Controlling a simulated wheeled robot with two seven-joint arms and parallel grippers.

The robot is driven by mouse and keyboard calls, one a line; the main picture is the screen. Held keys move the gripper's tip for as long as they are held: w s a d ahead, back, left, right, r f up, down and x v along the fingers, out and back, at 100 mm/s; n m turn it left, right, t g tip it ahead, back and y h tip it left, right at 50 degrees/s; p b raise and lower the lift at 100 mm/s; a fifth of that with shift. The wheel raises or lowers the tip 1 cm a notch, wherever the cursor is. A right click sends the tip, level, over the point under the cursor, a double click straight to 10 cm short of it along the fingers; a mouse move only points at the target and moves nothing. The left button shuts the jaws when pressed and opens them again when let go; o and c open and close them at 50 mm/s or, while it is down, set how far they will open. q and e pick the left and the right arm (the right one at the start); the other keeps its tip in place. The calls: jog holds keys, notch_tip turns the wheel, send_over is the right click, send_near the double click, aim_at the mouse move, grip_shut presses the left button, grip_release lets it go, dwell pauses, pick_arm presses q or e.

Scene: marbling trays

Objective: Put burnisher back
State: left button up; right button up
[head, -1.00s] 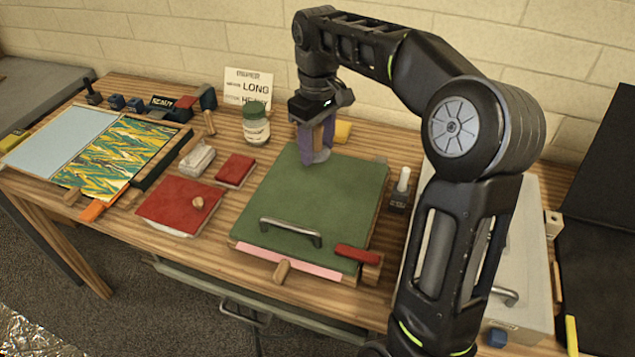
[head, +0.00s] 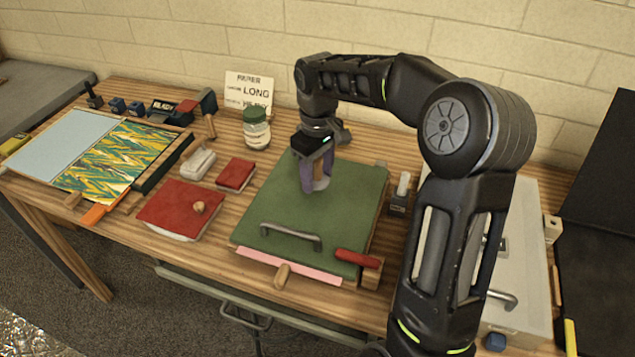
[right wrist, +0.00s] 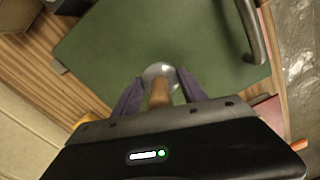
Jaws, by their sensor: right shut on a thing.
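My right gripper (head: 315,172) is over the back part of the green board (head: 345,205). Its purple fingers are shut on the burnisher (head: 321,184), whose pale round end points down toward the board. In the right wrist view the burnisher (right wrist: 160,88) has a wooden handle between the fingers (right wrist: 158,98) and a shiny rounded tip over the green surface (right wrist: 110,50). I cannot tell whether the tip touches the board. My left gripper is not in view.
A metal handle (head: 291,236) and a red-handled tool (head: 357,258) are at the board's front. A jar (head: 256,128) stands behind left. A small dark holder with a white top (head: 399,195) stands right of the board. Red pads (head: 180,208) lie left.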

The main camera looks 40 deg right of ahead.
aim_at(317, 184)
jog(key=shift+f, duration=1.5)
jog(key=shift+f, duration=0.15)
jog(key=o, duration=1.3)
notch_tip(317, 184, up, 12)
jog(key=shift+r+p, duration=0.15)
jog(key=shift+p, duration=0.25)
